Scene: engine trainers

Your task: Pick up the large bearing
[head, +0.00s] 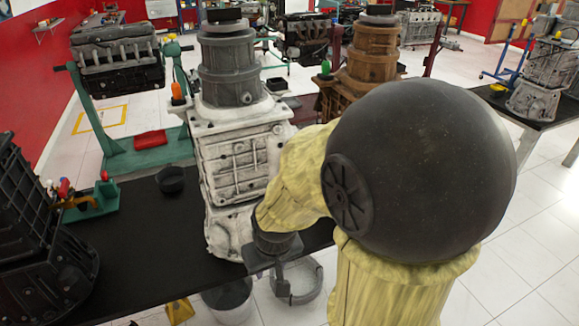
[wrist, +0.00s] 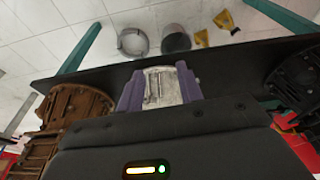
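I cannot surely pick out a large bearing in either view. A dark round cup-like piece (head: 171,180) lies on the black table left of the white gearbox (head: 240,165); I cannot tell whether it is a bearing. In the wrist view the purple fingers of my gripper (wrist: 159,90) stand apart. A pale casting (wrist: 160,84) shows between them, seemingly beyond them; I see no grip on it.
The black table (head: 135,250) carries a dark casing (head: 35,250) at left and a small green fixture (head: 92,202). A brown gearbox (head: 372,55) stands behind my arm. A bucket (wrist: 176,40) and a pale round basin (wrist: 133,42) are on the floor beyond the table edge.

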